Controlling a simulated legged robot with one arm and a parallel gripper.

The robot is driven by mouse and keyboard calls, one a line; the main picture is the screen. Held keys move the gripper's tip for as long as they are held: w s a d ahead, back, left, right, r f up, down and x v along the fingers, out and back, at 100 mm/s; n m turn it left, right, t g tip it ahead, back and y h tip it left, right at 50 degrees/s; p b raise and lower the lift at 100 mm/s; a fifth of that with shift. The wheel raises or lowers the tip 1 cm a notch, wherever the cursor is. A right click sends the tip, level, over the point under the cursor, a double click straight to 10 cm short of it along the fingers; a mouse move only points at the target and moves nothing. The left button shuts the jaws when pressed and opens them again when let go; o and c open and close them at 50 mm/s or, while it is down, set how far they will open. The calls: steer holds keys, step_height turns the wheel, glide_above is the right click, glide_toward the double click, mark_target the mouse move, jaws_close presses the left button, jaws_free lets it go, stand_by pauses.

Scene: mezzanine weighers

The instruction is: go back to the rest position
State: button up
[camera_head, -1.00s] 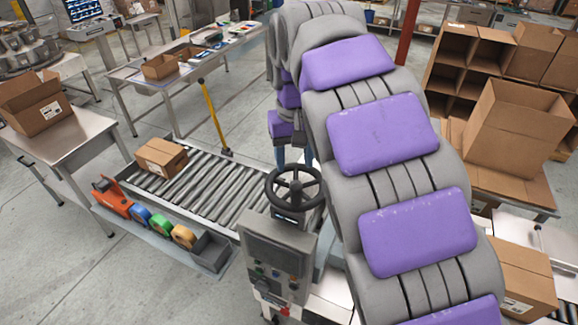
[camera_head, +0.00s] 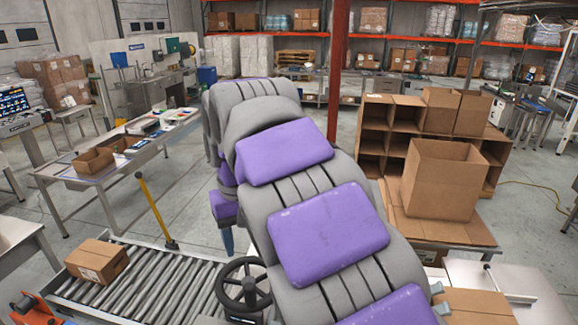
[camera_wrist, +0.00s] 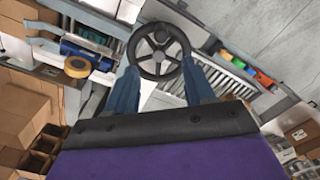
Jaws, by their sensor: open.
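My gripper (camera_wrist: 160,85) shows in the wrist view with its two blue-grey fingers spread apart and nothing between them. A dark handwheel (camera_wrist: 159,51) shows beyond and between the fingertips; I cannot tell the exact gap, but the fingers do not close on it. In the head view the same handwheel (camera_head: 243,287) stands at the bottom, left of my grey and purple arm. The arm hides most of the gripper there; only a small blue piece shows beside the arm.
A roller conveyor (camera_head: 150,283) with a cardboard box (camera_head: 97,260) lies at lower left, and a yellow post (camera_head: 155,208) rises behind it. A work table (camera_head: 60,170) stands at left. A large open carton (camera_head: 443,180) stands at right. Grey floor is clear between the table and the red column (camera_head: 338,75).

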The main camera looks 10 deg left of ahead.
steer(key=s+d+f+m+b, duration=0.2)
steer(key=s+d+f+b, duration=0.3)
steer(key=d+f+b, duration=0.35)
steer(key=s+d+f+m+b, duration=0.3)
steer(key=s+d+f+b, duration=0.15)
steer(key=d+f, duration=0.65)
steer(key=s+d+f+g+b, duration=0.1)
steer(key=s+d+f+b, duration=0.3)
steer(key=s+f, duration=0.4)
steer(key=s+d+f+m+b, duration=0.1)
steer(key=s+d+f+b, duration=0.4)
steer(key=f, duration=0.7)
steer(key=s+b, duration=0.2)
steer(key=s, duration=0.2)
steer(key=shift+s+f+m+g, duration=0.25)
steer(key=shift+f+m+g, duration=0.05)
steer(key=shift+g, duration=0.1)
steer(key=shift+a, duration=0.2)
steer(key=shift+d, duration=0.15)
